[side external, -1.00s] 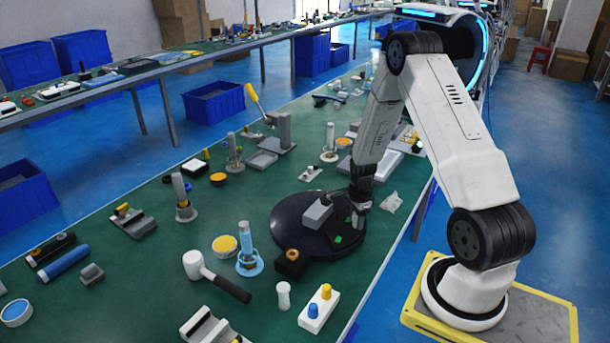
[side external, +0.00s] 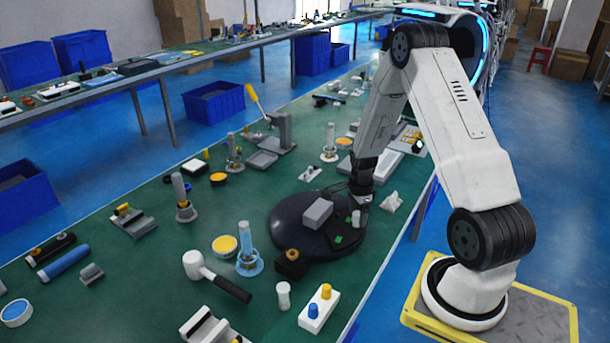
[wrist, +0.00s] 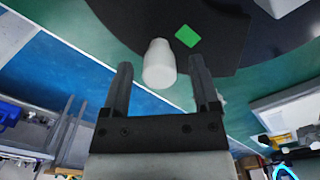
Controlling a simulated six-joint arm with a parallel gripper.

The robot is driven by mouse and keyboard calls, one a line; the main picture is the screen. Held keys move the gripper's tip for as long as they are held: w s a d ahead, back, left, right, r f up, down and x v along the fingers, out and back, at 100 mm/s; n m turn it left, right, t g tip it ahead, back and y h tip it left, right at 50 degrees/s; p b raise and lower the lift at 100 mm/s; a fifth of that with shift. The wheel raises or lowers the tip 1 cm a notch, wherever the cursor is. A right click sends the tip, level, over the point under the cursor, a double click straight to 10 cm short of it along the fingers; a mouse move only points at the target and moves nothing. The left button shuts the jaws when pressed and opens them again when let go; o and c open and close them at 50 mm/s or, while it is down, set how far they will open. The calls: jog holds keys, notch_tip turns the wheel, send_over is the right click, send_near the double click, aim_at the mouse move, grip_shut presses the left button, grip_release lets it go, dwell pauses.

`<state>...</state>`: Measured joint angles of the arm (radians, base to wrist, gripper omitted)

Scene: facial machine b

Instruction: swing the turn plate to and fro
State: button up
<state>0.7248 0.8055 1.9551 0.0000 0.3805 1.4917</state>
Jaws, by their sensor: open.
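The turn plate (side external: 292,236) is a round black disc on the green bench. A grey block (side external: 317,212), a white peg (side external: 356,217) and a small green square (side external: 338,239) are on it. In the wrist view the black plate (wrist: 232,50) fills the top, with the green square (wrist: 187,36) beside the white peg (wrist: 159,63). My gripper (side external: 361,203) is at the plate's right side, close to the peg. In the wrist view its fingers (wrist: 161,70) are apart, with the peg appearing between them and gaps on both sides. I cannot tell its depth between them.
A black block with an orange ring (side external: 291,262) sits at the plate's front edge. A mallet (side external: 215,275), a blue stand (side external: 248,255) and a white bottle (side external: 283,295) are nearby at front left. A whitish part (side external: 392,201) lies just right of my gripper.

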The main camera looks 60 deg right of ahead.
aim_at(355, 214)
jog(key=shift+r, duration=2.9)
jog(key=shift+w+a+r+n, duration=0.2)
jog(key=shift+a+n, duration=0.1)
jog(key=shift+a, duration=0.1)
jog(key=a+r+n+t, duration=0.1)
jog(key=a+r+n, duration=0.2)
jog(key=a+n, duration=0.5)
jog(key=s+a+r+n, duration=0.1)
jog(key=a+r+n, duration=0.2)
jog(key=a+n, duration=0.5)
jog(key=s+a+r+n+t, duration=0.1)
jog(key=a+r+n, duration=0.2)
jog(key=a+n, duration=0.5)
jog(key=shift+s+a+r+n+t, duration=0.2)
jog(key=shift+a+r+n+t, duration=0.15)
jog(key=shift+a, duration=0.6)
